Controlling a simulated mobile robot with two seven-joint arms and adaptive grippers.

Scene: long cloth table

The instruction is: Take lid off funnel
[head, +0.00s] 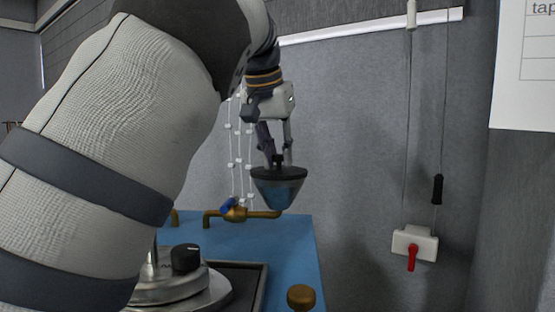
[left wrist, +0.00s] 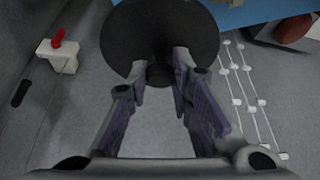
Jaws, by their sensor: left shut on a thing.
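A blue-grey funnel (head: 279,194) tapers downward above the brass pipe at the far edge of the blue table. A black round lid (head: 279,174) lies level over the funnel's mouth; I see no clear gap between them. My left gripper (head: 278,158) points down from above and is shut on the lid's black knob. In the left wrist view the lid (left wrist: 160,30) is a dark disc, with the knob (left wrist: 160,75) between the fingertips (left wrist: 162,82). The lid hides the funnel in that view. My right gripper is not in view.
A brass pipe with a blue-handled valve (head: 235,213) runs below the funnel. A metal device with a black knob (head: 186,259) stands on the blue table (head: 285,255) near my arm. A white box with a red lever (head: 414,244) is on the right wall.

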